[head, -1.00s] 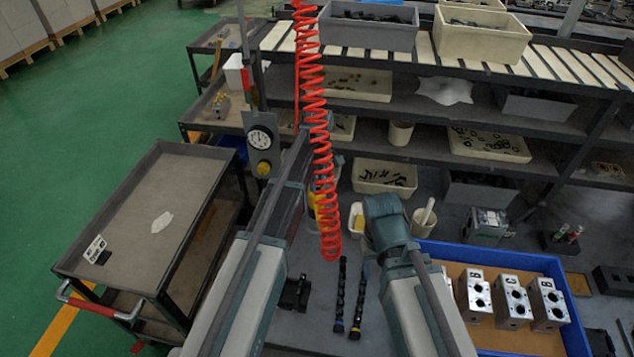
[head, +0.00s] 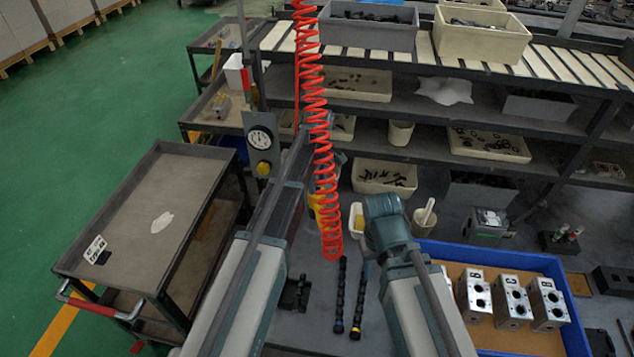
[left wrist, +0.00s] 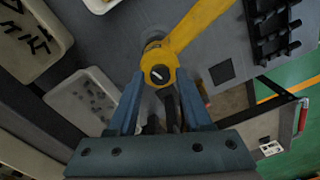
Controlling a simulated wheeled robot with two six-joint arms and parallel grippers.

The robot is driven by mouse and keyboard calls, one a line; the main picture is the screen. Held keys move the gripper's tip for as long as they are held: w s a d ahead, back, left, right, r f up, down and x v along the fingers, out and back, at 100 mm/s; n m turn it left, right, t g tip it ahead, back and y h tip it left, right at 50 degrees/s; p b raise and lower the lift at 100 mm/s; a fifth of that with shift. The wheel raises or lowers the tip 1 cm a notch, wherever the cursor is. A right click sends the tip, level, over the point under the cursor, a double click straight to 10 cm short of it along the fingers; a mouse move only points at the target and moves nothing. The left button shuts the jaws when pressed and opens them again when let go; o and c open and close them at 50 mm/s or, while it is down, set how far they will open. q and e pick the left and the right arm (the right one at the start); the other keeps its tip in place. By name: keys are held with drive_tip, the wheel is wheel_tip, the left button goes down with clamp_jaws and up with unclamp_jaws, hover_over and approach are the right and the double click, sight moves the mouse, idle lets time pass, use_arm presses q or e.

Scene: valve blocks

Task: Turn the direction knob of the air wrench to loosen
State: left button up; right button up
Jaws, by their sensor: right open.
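The yellow air wrench (left wrist: 188,30) runs up and right in the left wrist view. Its round rear end (left wrist: 160,64) faces the camera, with a small dark-and-silver direction knob (left wrist: 160,73) at its centre. My left gripper (left wrist: 160,76) has a finger on each side of this end; I cannot tell whether they press on it. In the head view a little of the yellow wrench (head: 315,206) shows behind the red coiled hose, beside my left arm. The hose and arm hide most of it. My right arm shows from the lower middle, but its jaws are not visible.
The red coiled hose (head: 322,160) hangs in front of my left arm. A dial gauge (head: 261,138) stands left of it. A blue tray (head: 540,262) with metal valve blocks (head: 511,300) lies right of my right arm. Two dark rods (head: 340,292) lie between my arms.

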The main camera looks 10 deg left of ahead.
sight(318, 186)
use_arm(q)
drive_tip(key=shift+o, duration=0.6)
drive_tip(key=shift+r, duration=0.1)
wheel_tip(318, 186, up, 14)
drive_tip(key=p, duration=1.4)
drive_tip(key=shift+w+f, duration=0.15)
drive_tip(key=shift+f, duration=0.05)
